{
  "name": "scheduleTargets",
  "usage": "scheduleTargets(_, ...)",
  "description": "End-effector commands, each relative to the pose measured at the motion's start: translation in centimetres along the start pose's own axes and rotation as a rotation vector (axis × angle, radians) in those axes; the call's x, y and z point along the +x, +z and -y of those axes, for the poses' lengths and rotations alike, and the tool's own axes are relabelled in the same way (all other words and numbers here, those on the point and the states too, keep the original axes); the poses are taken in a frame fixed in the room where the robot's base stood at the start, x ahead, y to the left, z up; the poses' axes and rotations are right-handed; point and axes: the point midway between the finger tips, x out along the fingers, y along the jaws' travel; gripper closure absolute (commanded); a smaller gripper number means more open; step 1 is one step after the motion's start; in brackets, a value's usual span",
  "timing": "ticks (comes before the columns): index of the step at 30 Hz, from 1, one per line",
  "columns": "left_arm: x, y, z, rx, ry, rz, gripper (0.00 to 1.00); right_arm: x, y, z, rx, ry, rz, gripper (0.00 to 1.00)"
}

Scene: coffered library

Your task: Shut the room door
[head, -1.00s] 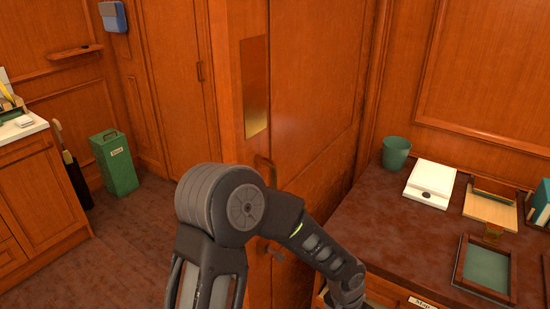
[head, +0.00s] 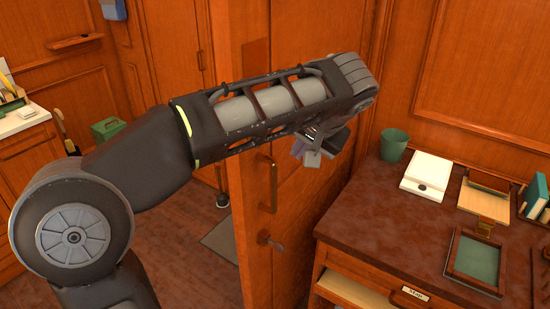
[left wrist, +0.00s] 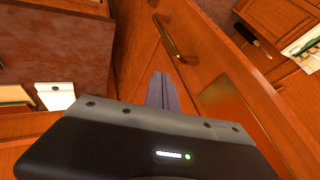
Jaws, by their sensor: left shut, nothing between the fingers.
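The room door (head: 305,205) is a wooden panel standing ajar, its narrow edge towards me. A brass pull handle (head: 271,187) and a small lock knob (head: 270,240) are on its face; my arm covers most of the brass plate (head: 257,53) above them. My left gripper (head: 312,155) is shut and empty, in front of the door face above and right of the handle. In the left wrist view its fingers (left wrist: 162,92) show against the door, with the handle (left wrist: 176,42) beyond; contact cannot be told. My right gripper is not in view.
A desk (head: 400,235) with a cup (head: 394,145), trays and a partly open drawer (head: 350,290) stands close right of the door. Left are a cabinet (head: 30,150) and a green bin (head: 108,129). Floor shows beyond the door's edge, with a mat (head: 222,238).

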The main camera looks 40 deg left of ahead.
Motion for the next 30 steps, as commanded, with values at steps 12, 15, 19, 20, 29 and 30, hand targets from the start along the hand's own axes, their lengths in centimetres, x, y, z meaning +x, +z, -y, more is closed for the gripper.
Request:
scheduleTargets(12,5.4,0.1,0.1,0.002,-0.002,0.005,1.00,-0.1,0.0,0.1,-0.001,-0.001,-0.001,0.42)
scheduleTargets(15,7.5,0.1,0.1,0.003,-0.002,0.007,1.00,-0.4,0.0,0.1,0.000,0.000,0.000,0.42)
scheduleTargets(19,10.1,0.1,0.1,0.004,-0.001,0.005,1.00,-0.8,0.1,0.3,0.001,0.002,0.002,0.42)
scheduleTargets(20,10.0,-0.1,0.8,0.000,-0.001,0.003,1.00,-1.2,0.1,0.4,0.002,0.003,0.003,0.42)
scheduleTargets(29,11.6,0.0,3.4,0.001,0.001,0.001,1.00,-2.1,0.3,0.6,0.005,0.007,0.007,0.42)
scheduleTargets(30,11.7,0.0,3.5,0.002,0.001,0.001,1.00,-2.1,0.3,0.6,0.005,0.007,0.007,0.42)
